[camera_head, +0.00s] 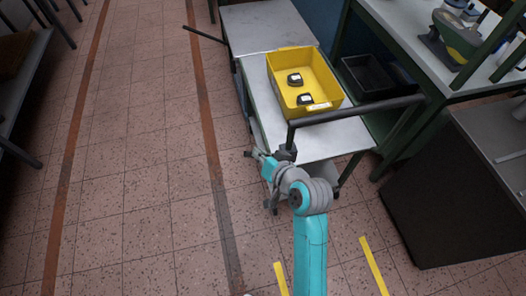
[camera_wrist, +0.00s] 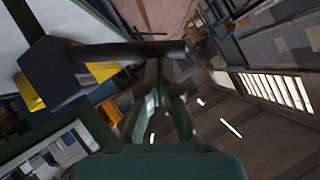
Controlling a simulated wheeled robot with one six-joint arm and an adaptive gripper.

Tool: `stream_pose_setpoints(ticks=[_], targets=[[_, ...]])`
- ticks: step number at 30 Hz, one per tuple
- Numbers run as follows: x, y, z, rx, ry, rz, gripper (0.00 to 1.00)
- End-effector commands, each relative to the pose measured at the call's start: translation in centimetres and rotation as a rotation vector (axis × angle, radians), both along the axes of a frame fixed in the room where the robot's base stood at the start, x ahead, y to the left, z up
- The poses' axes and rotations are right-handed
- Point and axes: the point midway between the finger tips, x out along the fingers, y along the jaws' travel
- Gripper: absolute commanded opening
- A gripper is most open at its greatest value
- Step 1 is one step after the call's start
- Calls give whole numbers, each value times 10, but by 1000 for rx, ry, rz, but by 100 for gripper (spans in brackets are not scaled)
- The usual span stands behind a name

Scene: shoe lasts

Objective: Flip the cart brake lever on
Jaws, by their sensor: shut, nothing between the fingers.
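The cart (camera_head: 335,143) stands at the centre right, with a grey top and a dark push handle (camera_head: 357,109). In the wrist view a dark bar (camera_wrist: 125,51) runs sideways from a dark block (camera_wrist: 55,72) on the cart; it looks like the brake lever. In the head view a small dark block (camera_head: 286,153) shows at the cart's near left corner, and the lever is hard to make out there. My gripper (camera_head: 251,154) is shut and empty beside this corner. In the wrist view its fingertips (camera_wrist: 154,68) are right at the bar; I cannot tell whether they touch.
A yellow bin (camera_head: 335,92) with two dark items sits on the cart. A green-framed bench with a black crate (camera_head: 375,76) stands behind it to the right. A dark cabinet (camera_head: 440,200) stands at the right. The tiled floor (camera_head: 135,150) on the left is clear.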

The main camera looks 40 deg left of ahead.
Motion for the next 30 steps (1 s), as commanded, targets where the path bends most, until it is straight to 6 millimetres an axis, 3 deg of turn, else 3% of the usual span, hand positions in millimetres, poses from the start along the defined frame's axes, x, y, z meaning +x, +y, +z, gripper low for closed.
stream_pose_setpoints(ticks=[30], targets=[[-12, 9, -14, -121, -140, 3, 0]])
